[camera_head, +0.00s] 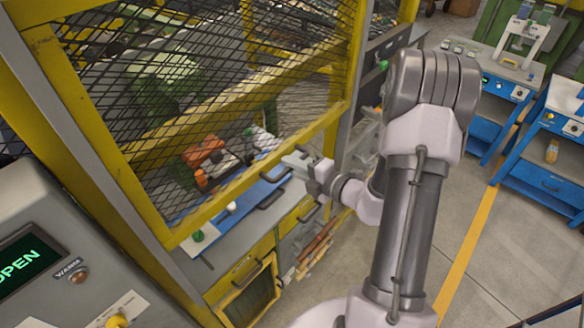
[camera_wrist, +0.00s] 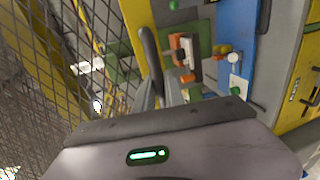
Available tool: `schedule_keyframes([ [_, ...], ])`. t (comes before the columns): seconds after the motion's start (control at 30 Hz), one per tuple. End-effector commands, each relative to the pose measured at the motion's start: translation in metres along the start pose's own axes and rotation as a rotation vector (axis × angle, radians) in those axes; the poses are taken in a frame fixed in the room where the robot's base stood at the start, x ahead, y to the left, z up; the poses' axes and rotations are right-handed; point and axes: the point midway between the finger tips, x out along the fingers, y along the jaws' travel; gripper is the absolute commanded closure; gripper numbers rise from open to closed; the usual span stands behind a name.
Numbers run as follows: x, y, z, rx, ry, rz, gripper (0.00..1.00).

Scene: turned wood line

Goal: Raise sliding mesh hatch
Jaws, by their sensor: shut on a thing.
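The mesh hatch is a yellow frame with dark diamond mesh (camera_head: 215,75), filling the upper left of the head view. Its lower yellow rail (camera_head: 215,207) slants above the grey worktop. The mesh also shows at the left of the wrist view (camera_wrist: 50,50). A dark bar handle (camera_wrist: 149,55) stands along the yellow rail (camera_wrist: 137,20) in the wrist view. My gripper (camera_head: 292,160) is at the rail in the head view. In the wrist view its fingers (camera_wrist: 162,92) are shut on the handle; they hide the handle's near end.
A control panel with a lit "OPEN" display (camera_head: 28,262) stands at the left. A yellow-framed drawer front (camera_head: 240,270) is below the worktop. Blue benches (camera_head: 487,130) stand at the right, with clear floor before them.

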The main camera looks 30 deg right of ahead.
Motion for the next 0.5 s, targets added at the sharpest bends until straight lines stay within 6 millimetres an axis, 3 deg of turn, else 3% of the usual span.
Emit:
schedule_keyframes([
  [0.03,-0.006,0.031,0.001,-0.001,-0.001,0.001,1.00],
  [0.2,-0.017,0.079,0.001,0.000,-0.001,0.001,1.00],
  [0.5,-0.028,0.134,0.001,-0.001,-0.001,0.000,1.00],
])
